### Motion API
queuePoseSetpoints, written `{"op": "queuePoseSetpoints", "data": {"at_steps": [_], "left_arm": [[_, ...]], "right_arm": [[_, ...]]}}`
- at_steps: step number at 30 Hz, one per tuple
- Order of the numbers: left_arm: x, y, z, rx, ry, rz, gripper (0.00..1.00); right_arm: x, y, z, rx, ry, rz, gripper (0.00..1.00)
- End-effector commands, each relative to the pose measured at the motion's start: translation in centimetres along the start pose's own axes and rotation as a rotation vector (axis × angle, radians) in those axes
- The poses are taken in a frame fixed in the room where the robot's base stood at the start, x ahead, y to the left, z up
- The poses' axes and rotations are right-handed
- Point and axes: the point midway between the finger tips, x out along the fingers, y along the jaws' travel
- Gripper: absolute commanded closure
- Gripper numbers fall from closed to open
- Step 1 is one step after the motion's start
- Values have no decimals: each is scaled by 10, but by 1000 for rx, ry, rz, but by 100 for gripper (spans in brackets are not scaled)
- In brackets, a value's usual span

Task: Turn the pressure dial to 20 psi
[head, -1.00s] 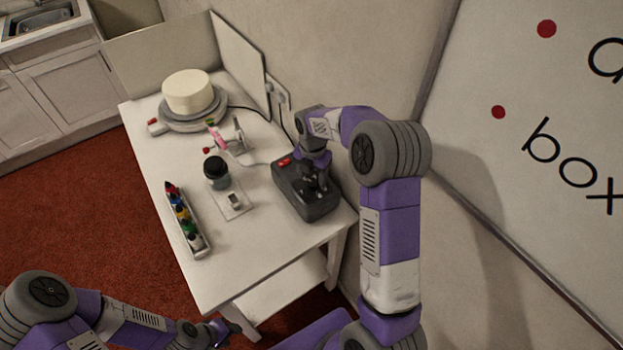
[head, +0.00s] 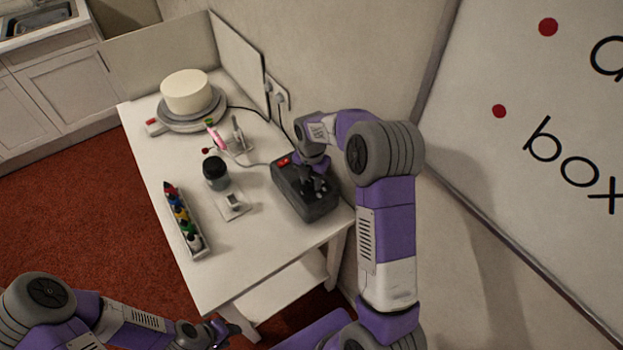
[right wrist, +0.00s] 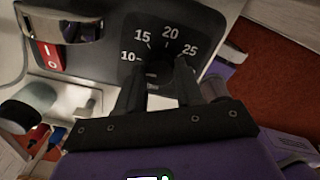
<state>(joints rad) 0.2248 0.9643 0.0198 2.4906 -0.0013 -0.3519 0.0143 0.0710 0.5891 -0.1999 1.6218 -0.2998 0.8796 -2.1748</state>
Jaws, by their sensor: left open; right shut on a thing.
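The compressor (head: 291,190) is a dark grey box at the right side of the white table. The right wrist view shows its dial face (right wrist: 190,16) with the white marks 10, 15, 20 and 25. My right gripper (head: 316,187) reaches down onto the compressor. In the right wrist view its two fingers (right wrist: 160,76) are closed around the dark dial knob (right wrist: 156,74), just below the numbers. The fingers hide much of the knob, and I cannot tell where its pointer stands. My left gripper (head: 228,334) is open and empty, low in front of the table.
On the white table (head: 262,232) stand a cake (head: 186,91) on a turntable (head: 193,121), a pink airbrush (head: 215,138) on a stand, a dark-lidded jar (head: 215,172) and a tray of colour bottles (head: 183,221). A red switch (right wrist: 49,57) sits beside the dial. The wall is close on the right.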

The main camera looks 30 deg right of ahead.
Motion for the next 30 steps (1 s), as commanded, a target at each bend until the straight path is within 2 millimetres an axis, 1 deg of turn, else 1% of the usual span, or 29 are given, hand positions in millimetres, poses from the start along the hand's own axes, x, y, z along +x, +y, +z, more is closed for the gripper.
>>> {"op": "queuePoseSetpoints", "data": {"at_steps": [5,11,30], "left_arm": [[-1,0,0,0,0,0,57],[-4,1,0,0,0,0,57],[-12,4,1,0,0,0,57]], "right_arm": [[-1,0,0,35,0,0,94],[-1,0,0,143,-1,1,94],[-1,0,1,733,-2,1,94]]}}
